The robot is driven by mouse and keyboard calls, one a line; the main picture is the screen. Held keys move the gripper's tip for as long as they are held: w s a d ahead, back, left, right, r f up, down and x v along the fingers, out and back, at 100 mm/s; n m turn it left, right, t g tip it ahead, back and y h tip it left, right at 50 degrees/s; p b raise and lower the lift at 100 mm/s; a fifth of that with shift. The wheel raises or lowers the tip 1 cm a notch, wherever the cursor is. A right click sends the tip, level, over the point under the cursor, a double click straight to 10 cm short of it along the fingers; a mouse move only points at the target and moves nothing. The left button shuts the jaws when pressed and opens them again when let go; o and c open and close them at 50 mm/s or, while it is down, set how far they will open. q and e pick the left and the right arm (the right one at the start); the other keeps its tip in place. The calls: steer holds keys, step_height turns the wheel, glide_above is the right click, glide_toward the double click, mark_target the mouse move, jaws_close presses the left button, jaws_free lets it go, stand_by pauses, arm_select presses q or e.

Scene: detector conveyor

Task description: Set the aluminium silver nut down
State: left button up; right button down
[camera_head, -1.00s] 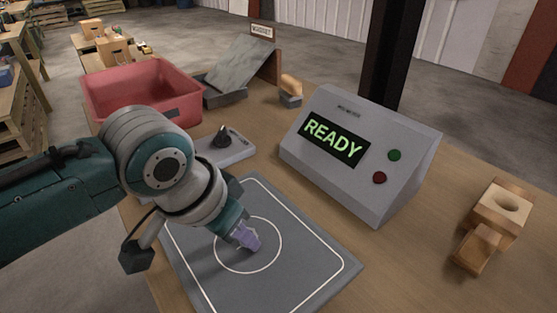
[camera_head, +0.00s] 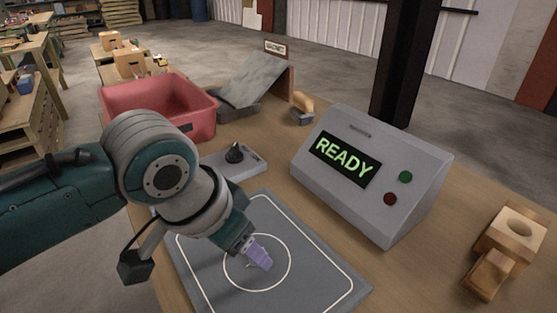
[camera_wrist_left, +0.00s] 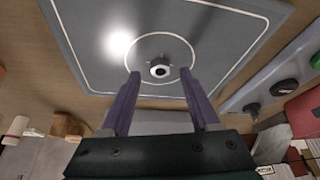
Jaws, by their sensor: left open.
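The silver nut (camera_wrist_left: 159,70) lies on the grey pad (camera_wrist_left: 85,35), inside its white circle, in the left wrist view. Its dark central hole faces the camera. My left gripper (camera_wrist_left: 160,80) is open, its two purple fingers on either side of the nut's line with clear gaps to it. In the head view the left gripper (camera_head: 262,257) points down over the circle on the pad (camera_head: 210,285), and its fingers largely hide the nut. My right gripper is in neither view.
The grey box with the READY display (camera_head: 365,180) stands to the right of the pad. A dial unit (camera_head: 235,163) and a red bin (camera_head: 160,100) are behind the arm. A wooden block with a hole (camera_head: 515,235) sits at the far right.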

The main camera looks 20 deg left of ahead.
arm_select(q)
steer(key=p+v, duration=0.3)
steer(key=v, duration=0.7)
steer(key=s+a+n+y, duration=0.1)
steer(key=s+a, duration=0.3)
steer(key=s, duration=1.2)
steer(key=shift+f+n+g+y+b, duration=0.3)
steer(key=shift+f+n, duration=0.1)
steer(key=shift+n, duration=0.4)
steer(key=shift+d, duration=0.1)
